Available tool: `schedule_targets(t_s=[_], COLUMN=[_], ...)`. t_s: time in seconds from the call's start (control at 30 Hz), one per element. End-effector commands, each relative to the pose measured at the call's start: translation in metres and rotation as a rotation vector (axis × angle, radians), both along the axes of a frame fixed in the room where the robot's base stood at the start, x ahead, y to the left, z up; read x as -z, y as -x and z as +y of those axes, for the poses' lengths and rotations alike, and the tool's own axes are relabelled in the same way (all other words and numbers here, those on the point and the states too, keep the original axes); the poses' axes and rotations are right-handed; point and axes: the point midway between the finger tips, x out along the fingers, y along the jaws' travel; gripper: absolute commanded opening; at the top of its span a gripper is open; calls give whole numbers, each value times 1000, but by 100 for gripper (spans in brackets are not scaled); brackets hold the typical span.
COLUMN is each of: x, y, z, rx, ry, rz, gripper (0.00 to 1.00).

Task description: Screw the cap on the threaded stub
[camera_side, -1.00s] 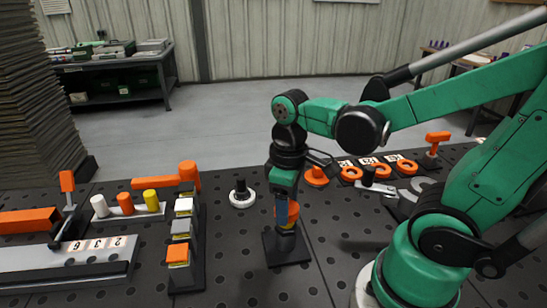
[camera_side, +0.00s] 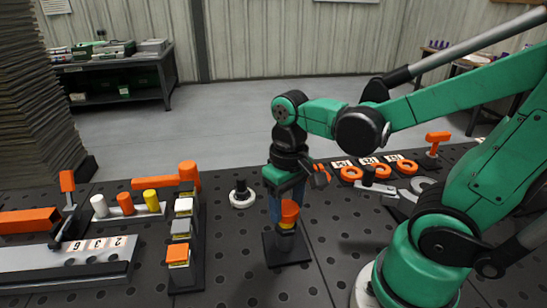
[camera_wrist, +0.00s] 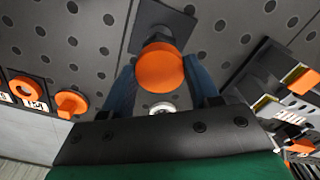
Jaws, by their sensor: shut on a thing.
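The orange cap (camera_side: 289,212) is between the blue fingers of my gripper (camera_side: 282,212), which are shut on it. In the wrist view the cap's round orange top (camera_wrist: 160,68) faces the camera, with a finger on either side of my gripper (camera_wrist: 160,75). The cap is upright over the dark post (camera_side: 285,243) with a yellowish band near its top, standing on a square black base plate (camera_side: 288,258). The threads of the stub are hidden, and I cannot tell how far down the cap sits.
A white round base with a black knob (camera_side: 242,198) stands behind and to the left. A dark rack with coloured blocks (camera_side: 180,257) is left of the post. Orange rings (camera_side: 351,174) lie at the back right. The perforated table is clear in front of the post.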

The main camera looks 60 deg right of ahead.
Motion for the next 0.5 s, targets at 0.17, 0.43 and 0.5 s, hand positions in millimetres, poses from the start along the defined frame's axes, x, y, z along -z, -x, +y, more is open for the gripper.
schedule_targets(t_s=[0.17,0.43,0.5], x=[0,0,0], y=[-2,-1,-1], z=[0,0,0], rx=[178,294,293], ry=[1,1,1], rz=[-6,-6,-6], gripper=[4,4,4])
